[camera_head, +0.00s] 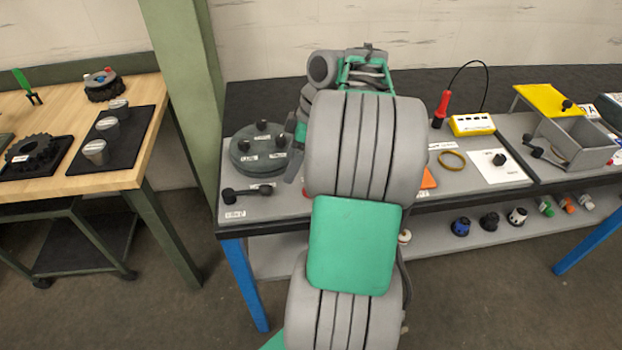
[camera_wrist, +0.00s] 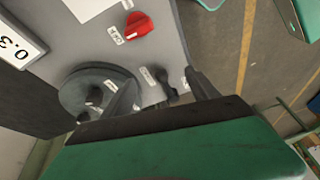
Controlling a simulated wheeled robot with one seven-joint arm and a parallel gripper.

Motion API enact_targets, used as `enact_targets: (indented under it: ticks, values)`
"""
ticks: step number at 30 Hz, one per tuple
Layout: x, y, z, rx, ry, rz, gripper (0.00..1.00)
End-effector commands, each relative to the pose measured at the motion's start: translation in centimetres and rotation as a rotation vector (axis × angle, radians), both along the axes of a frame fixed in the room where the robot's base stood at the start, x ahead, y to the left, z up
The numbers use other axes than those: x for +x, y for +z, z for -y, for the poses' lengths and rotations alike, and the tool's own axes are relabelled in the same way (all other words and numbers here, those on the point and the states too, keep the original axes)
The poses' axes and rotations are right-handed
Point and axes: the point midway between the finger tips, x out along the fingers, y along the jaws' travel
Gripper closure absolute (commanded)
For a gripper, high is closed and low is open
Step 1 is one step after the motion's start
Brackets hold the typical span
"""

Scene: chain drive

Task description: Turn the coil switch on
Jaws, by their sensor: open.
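A red rotary knob (camera_wrist: 138,24) sits on a grey panel at the top of the wrist view, with small white labels beside it that I cannot read surely. It looks like the switch; my arm mostly hides that spot in the head view. My gripper (camera_wrist: 160,78) is open, its two dark fingers apart with nothing held between them. It is over the bench, apart from the red knob. A black lever handle (camera_wrist: 166,86) shows between the fingers; it also shows at the bench's left front in the head view (camera_head: 248,193).
A round grey plate with black knobs (camera_head: 262,160) stands close beside my gripper. A digital display (camera_wrist: 18,42) is at the wrist view's left. Right of my arm are a yellow meter (camera_head: 472,125), a ring (camera_head: 452,160) and a grey box (camera_head: 582,145). A green post (camera_head: 190,80) stands left.

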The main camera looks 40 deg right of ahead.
Motion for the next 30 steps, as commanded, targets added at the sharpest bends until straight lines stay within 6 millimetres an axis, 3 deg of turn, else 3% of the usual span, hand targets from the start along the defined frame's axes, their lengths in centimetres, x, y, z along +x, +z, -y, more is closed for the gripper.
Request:
enact_targets:
  ticks: [1,3,6,18,28,30]
  values:
    - [-1.3,-0.6,3.1,0.006,0.047,0.02,0.31]
    - [-2.8,-1.0,5.6,0.005,0.118,0.048,0.31]
    - [-3.8,-1.6,7.0,0.001,0.17,0.069,0.31]
    - [-2.4,-7.6,4.9,0.0,0.176,0.072,0.31]
    - [-2.2,-8.4,4.7,-0.001,0.173,0.072,0.31]
    - [-2.2,-8.4,4.7,-0.001,0.173,0.072,0.35]
